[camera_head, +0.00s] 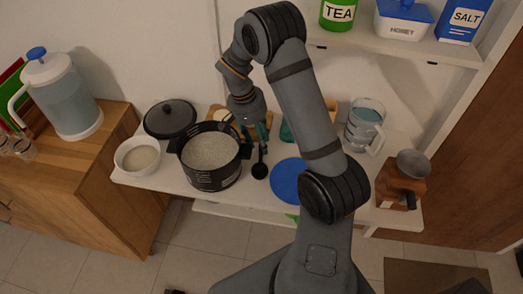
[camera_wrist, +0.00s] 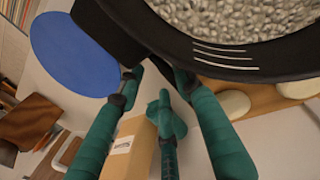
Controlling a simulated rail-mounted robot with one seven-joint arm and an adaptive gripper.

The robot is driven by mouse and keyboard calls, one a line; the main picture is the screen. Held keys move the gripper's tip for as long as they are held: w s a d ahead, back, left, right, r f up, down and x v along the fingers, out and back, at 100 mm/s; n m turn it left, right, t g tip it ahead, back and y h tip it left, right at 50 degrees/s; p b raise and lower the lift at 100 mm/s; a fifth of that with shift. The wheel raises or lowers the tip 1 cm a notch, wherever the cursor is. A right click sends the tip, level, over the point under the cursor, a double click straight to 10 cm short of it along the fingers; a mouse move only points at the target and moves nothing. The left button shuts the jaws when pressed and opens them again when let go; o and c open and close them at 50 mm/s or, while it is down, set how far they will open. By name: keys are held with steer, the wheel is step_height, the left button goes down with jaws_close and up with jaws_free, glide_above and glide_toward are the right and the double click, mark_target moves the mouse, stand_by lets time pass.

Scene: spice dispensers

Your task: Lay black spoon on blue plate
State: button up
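The black spoon (camera_head: 260,170) shows in the head view just right of the pot, bowl end low and handle running up towards my gripper (camera_head: 262,131). The blue plate (camera_head: 287,182) lies on the white table right of the spoon, partly hidden by my arm. In the wrist view the blue plate (camera_wrist: 73,55) is at upper left. There the teal fingers of my gripper (camera_wrist: 157,78) reach towards a black part beside the pot, which could be its handle or the spoon. I cannot tell whether the fingers hold the spoon handle.
The black pot (camera_head: 205,183), full of pale grains, stands close left of my gripper. A white bowl (camera_head: 137,160) and a dark lid (camera_head: 170,118) are further left. A shelf (camera_head: 420,47) hangs above.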

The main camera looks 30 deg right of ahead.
steer(key=shift+x, duration=1.6)
steer(key=shift+w, duration=0.15)
steer(key=shift+d, duration=0.1)
steer(key=shift+c, duration=1.3)
jaws_close()
